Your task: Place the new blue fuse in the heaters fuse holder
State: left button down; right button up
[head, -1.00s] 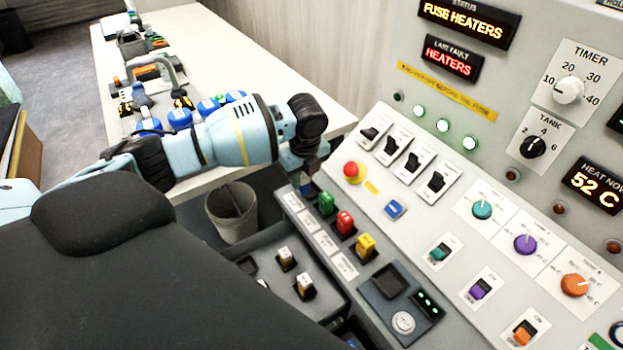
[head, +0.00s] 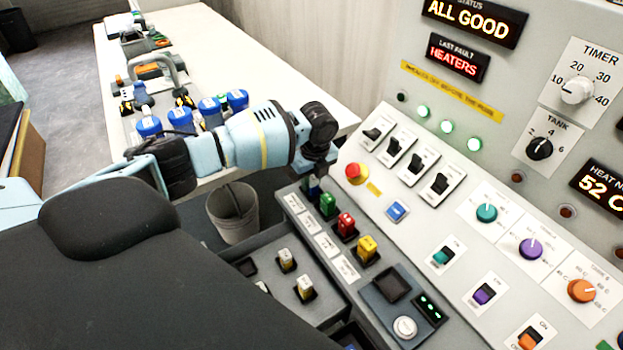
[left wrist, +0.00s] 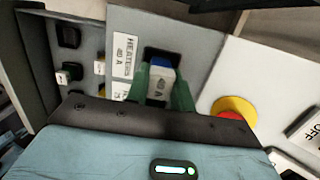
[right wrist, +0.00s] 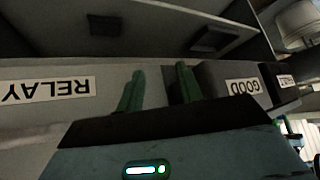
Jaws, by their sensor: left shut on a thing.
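The blue fuse (left wrist: 160,68), marked 40 A, sits in the dark heaters fuse holder (left wrist: 150,51) beside its HEATERS 40 A label (left wrist: 126,54) in the left wrist view. My left gripper (left wrist: 160,88) is shut on the fuse, with a green finger on each side. In the head view my left gripper (head: 313,183) is at the far end of the fuse row, and the blue fuse (head: 312,190) shows just under it. My right gripper (right wrist: 158,88) is open and empty in the right wrist view, near the RELAY and GOOD labels.
Green (head: 328,203), red (head: 346,223) and yellow (head: 367,245) fuses stand in the neighbouring holders. The status display (head: 467,24) reads ALL GOOD. A red emergency button (head: 356,172) and several rocker switches lie to the right. A grey bin (head: 233,213) stands below.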

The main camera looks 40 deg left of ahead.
aim_at(315, 181)
pick_arm(q)
jog(key=shift+f, duration=0.15)
jog(key=c, duration=1.2)
grip_release()
notch_tip(315, 181, up, 12)
jog(key=d+p, duration=0.1)
jog(key=shift+s+d, duration=0.15)
jog(key=shift+s, duration=0.15)
